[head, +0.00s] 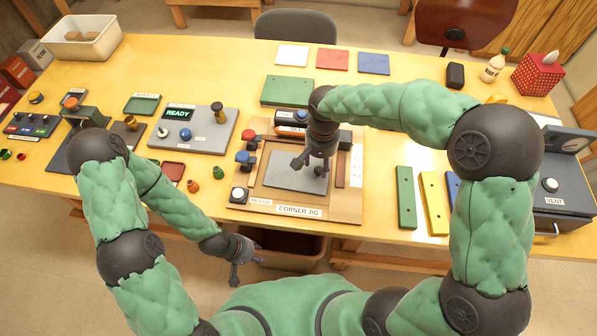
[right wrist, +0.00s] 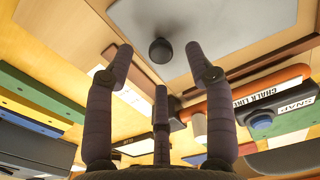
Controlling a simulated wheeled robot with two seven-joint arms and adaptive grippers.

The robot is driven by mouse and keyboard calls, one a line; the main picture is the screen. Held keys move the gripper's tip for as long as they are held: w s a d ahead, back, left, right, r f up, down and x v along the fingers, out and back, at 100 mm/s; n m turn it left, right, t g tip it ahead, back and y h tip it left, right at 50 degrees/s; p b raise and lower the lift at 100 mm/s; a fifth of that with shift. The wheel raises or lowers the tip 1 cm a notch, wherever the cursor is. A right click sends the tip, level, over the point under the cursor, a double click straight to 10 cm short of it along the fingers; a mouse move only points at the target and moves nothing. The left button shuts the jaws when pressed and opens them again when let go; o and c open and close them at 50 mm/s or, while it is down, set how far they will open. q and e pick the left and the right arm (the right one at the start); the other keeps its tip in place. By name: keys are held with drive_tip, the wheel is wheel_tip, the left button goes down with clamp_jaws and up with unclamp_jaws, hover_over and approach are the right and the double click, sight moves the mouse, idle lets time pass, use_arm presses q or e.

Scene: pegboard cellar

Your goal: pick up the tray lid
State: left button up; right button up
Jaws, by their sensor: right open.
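The tray lid is a flat grey plate (head: 288,178) lying in the wooden corner jig (head: 250,205) on the table. In the right wrist view the grey plate (right wrist: 225,30) has a dark round knob (right wrist: 160,50) on it. My right gripper (head: 312,163) is above the plate, and its spread fingers also show in the right wrist view (right wrist: 160,78), with the knob just beyond the fingertips. It is open and holds nothing. My left gripper (head: 246,263) is in front of the table's front edge, apart from the plate, with spread, empty fingers.
A grey panel with a READY display (head: 195,128) stands left of the jig. Green (head: 405,197) and yellow (head: 434,203) bars lie to its right, near a VENT box (head: 563,190). A red button (head: 242,157) and a blue one (head: 254,142) border the jig.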

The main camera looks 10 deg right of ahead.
sight(319, 169)
wheel_tip(319, 169, down, 5)
drive_tip(key=shift+w+r+b, duration=0.1)
drive_tip(key=shift+r+b, duration=0.05)
drive_tip(key=shift+b, duration=0.65)
clamp_jaws()
drive_tip(key=shift+r, duration=0.15)
